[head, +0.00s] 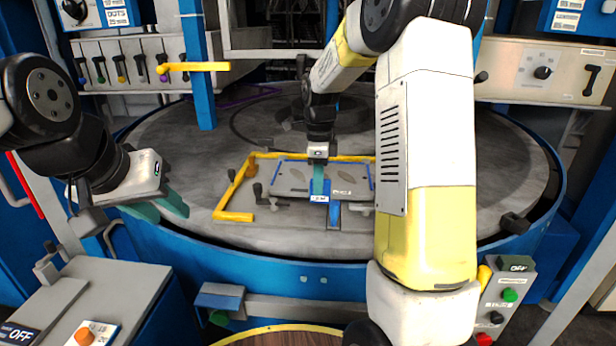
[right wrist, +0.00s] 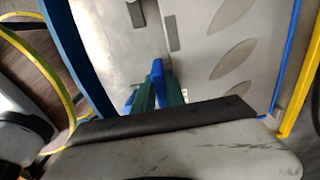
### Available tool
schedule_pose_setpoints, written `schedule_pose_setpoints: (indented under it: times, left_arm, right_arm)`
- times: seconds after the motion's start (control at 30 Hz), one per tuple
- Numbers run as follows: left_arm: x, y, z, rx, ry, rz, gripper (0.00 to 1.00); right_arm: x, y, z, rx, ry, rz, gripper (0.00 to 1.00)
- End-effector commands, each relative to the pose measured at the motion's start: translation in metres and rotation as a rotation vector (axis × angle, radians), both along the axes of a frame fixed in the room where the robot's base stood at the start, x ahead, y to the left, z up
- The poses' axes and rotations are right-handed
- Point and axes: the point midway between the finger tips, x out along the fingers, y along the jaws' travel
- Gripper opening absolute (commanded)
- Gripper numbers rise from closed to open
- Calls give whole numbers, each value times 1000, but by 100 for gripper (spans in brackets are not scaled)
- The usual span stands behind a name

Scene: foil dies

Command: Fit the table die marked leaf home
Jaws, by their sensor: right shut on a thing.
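A flat grey die (head: 295,178) with leaf-shaped marks lies on the round grey table (head: 180,130), inside a yellow corner fence (head: 230,192). The leaf shapes on the die (right wrist: 232,55) show clearly in the right wrist view. My right gripper (head: 319,188) points down at the die's near edge. Its green fingers (right wrist: 157,92) are shut on a blue handle (right wrist: 157,70) at the plate. Whether the die sits fully against the fence is hard to tell. My left gripper (head: 158,206) is off to the left, its teal fingers apart and empty.
Blue side strips flank the die. A yellow bar on a blue post (head: 197,75) stands at the left. A control box (head: 505,300) is at the right front, and a grey cabinet (head: 85,290) at the left front. Much of the round table is bare.

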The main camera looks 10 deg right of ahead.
Motion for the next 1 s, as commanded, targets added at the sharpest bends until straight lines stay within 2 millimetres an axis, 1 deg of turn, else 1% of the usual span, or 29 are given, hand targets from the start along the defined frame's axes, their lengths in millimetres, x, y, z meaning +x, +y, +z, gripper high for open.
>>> schedule_pose_setpoints:
  times: [0.87, 0.9, 0.97, 1.0]
  left_arm:
    - [0, 0, 0, 0, 0, 0, 36]
    - [0, 0, 0, 0, 0, 0, 36]
    - [0, 0, 0, 0, 0, 0, 36]
    - [0, 0, 0, 0, 0, 0, 36]
  right_arm:
    - [1, 0, -18, 0, -4, 0, 0]
    - [1, 0, -18, 0, -4, 0, 19]
    - [1, 0, -17, 0, -4, 0, 31]
    - [1, 0, -18, 0, -4, 0, 39]
